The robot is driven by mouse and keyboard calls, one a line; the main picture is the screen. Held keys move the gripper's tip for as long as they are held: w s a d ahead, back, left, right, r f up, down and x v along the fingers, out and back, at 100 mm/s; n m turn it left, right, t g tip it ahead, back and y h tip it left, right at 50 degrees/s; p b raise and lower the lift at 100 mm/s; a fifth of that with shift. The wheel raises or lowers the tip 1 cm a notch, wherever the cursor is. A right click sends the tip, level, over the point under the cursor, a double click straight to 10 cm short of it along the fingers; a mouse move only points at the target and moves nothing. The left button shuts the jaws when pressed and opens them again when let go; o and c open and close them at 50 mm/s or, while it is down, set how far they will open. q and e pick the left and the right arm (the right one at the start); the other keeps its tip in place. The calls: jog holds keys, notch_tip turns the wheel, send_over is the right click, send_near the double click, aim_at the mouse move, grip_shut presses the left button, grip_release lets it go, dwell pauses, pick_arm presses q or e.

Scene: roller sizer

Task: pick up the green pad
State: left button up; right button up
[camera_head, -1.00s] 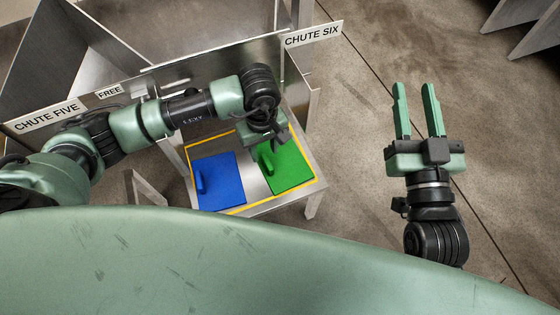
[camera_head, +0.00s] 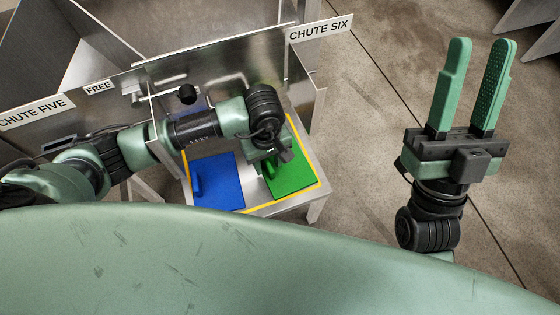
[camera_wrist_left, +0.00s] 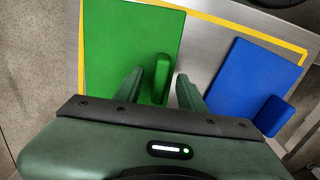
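The green pad (camera_head: 296,175) lies flat on a small metal stand, right of the blue pad. In the left wrist view the green pad (camera_wrist_left: 125,50) has an upright green handle (camera_wrist_left: 161,80). My left gripper (camera_wrist_left: 162,88) is open, with one finger on each side of that handle; I cannot tell whether they touch it. In the head view my left gripper (camera_head: 270,160) is over the green pad and hides part of it and its handle. My right gripper (camera_head: 470,90) is open and empty, up over the floor at the right.
The blue pad (camera_head: 218,182), with its own handle, lies beside the green one; it also shows in the left wrist view (camera_wrist_left: 245,80). A yellow line borders both. Metal panels labelled CHUTE FIVE, FREE and CHUTE SIX (camera_head: 320,29) stand behind. The floor (camera_head: 380,150) at right is clear.

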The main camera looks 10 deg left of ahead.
pick_arm(q)
jog(key=shift+f, duration=0.3)
jog(key=shift+c, duration=0.3)
grip_shut()
dwell(1.1)
